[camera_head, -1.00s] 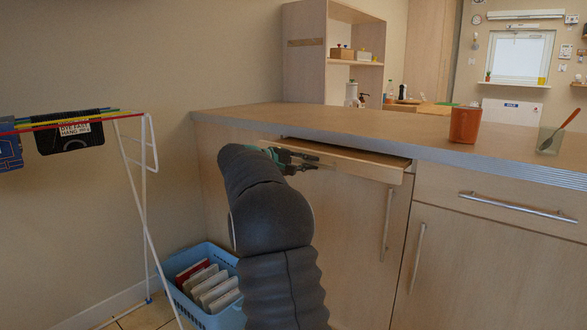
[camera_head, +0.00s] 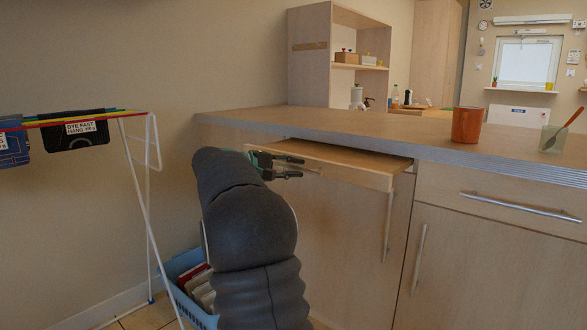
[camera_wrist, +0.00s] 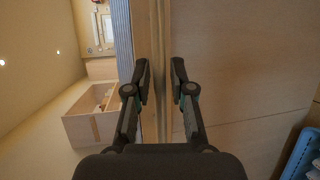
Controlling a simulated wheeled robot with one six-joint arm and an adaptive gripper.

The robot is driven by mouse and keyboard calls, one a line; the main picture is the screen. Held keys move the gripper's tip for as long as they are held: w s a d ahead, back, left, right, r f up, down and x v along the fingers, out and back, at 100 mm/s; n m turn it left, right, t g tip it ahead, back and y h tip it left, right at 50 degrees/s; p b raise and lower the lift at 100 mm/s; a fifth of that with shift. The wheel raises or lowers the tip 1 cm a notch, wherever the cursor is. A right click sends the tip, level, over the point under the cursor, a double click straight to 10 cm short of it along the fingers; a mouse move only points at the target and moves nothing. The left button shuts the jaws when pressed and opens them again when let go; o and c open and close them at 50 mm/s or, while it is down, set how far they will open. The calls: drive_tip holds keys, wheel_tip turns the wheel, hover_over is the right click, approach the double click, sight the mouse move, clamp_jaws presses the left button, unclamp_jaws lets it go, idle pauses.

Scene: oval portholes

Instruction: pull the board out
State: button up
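The board (camera_head: 345,168) is a thin light-wood panel sticking out of a slot under the counter top, level and partly drawn out. My gripper (camera_head: 302,168) is at the left part of its front edge, one finger above the other. In the wrist view the fingers (camera_wrist: 160,75) lie on either side of the board's narrow front edge (camera_wrist: 162,35), closed around it. Any thin gap between the finger pads and the wood is too small to tell.
The counter (camera_head: 330,125) carries an orange cup (camera_head: 466,125) and a glass with a spoon (camera_head: 553,139). Cupboard doors with bar handles (camera_head: 418,258) are below. A drying rack (camera_head: 140,190) stands left, and a blue basket (camera_head: 185,262) on the floor is partly behind my arm.

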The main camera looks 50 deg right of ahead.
drive_tip(key=shift+a, duration=0.1)
drive_tip(key=v, duration=1.1)
drive_tip(key=shift+a+r, duration=0.2)
drive_tip(key=shift+a, duration=0.15)
drive_tip(key=shift+w, duration=0.1)
